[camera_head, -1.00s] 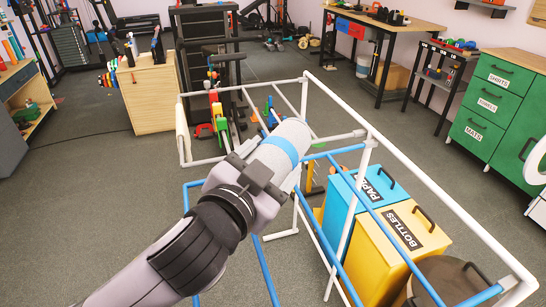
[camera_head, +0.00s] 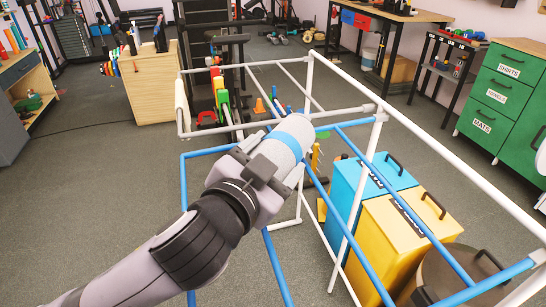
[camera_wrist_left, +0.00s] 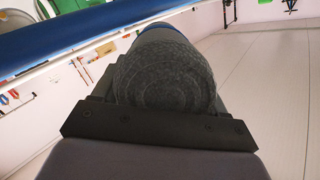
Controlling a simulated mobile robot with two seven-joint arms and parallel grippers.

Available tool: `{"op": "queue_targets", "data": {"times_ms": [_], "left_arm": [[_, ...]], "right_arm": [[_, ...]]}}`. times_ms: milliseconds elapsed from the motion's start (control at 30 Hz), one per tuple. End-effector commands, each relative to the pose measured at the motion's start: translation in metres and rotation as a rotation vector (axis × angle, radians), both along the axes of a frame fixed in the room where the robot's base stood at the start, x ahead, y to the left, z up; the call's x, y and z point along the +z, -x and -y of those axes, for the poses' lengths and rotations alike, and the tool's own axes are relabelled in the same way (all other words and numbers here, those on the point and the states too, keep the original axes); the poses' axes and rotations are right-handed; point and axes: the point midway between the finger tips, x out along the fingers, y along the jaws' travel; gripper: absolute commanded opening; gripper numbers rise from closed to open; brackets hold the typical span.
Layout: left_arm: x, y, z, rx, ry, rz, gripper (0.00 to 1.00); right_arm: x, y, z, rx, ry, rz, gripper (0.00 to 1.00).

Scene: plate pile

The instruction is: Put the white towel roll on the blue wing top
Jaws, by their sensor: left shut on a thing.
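The white towel roll (camera_head: 296,128) with a blue band is in my left gripper (camera_head: 268,162), in the middle of the head view. The gripper is shut on its near end, and the roll points up and right. In the left wrist view the roll's grey-looking end (camera_wrist_left: 165,78) fills the space between the fingers. Blue wing rails of the rack (camera_head: 215,151) show left of the gripper, and more blue rails (camera_head: 408,215) run to the right. The roll overlaps the rack in the picture; I cannot tell whether it touches. A blue bar (camera_wrist_left: 85,38) crosses the upper left wrist view. My right gripper is not in view.
White rack tubes (camera_head: 408,140) frame the space ahead and right. A blue bin (camera_head: 352,185) and a yellow bin (camera_head: 400,240) stand beneath the rails, near a brown round hamper (camera_head: 455,275). Open grey floor (camera_head: 90,200) lies to the left.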

Motion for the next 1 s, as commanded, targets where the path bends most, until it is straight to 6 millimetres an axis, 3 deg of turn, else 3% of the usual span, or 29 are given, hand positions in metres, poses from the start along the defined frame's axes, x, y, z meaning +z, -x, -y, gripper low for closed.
{"op": "queue_targets", "data": {"times_ms": [633,667,733,1000], "left_arm": [[-0.009,0.000,0.000,-0.001,0.001,0.002,0.30],[-0.008,0.000,0.000,0.000,0.001,0.003,0.79],[-0.008,0.000,0.000,-0.001,0.001,0.002,1.00],[-0.009,0.000,0.000,0.000,0.000,-0.001,1.00]], "right_arm": [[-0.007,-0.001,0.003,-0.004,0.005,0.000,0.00],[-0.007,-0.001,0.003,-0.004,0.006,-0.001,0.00],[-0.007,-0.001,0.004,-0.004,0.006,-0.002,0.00],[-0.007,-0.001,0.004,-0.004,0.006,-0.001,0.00]]}}
